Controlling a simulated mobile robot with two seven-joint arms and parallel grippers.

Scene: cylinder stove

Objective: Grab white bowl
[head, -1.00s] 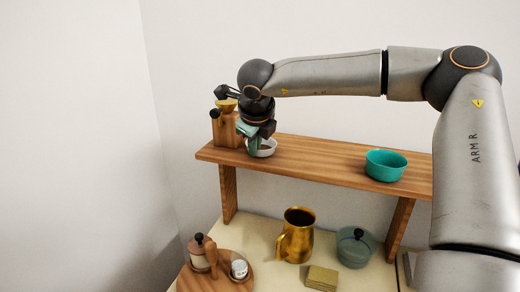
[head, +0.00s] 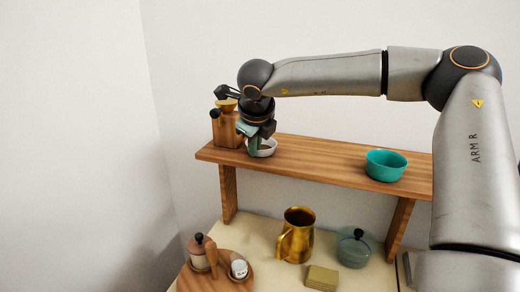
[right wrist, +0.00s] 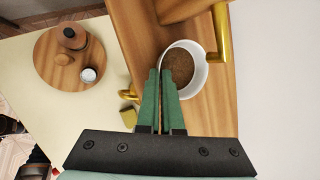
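The white bowl (head: 268,151) sits at the left end of the wooden shelf, partly hidden behind my right gripper (head: 253,145). In the right wrist view the white bowl (right wrist: 203,74) holds brown, grainy contents. There the green fingers of my right gripper (right wrist: 160,72) are close together with a thin gap, at the left side of the bowl. The bowl's rim meets the fingertips and appears pinched between them. The bowl appears to rest on the shelf. My left gripper is in neither view.
A wooden grinder (head: 226,130) with a brass part stands just left of the bowl. A teal bowl (head: 386,165) sits farther right on the shelf (head: 325,155). Below are a gold pitcher (head: 297,238), a lidded glass pot (head: 355,250) and a round wooden tray (head: 235,283).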

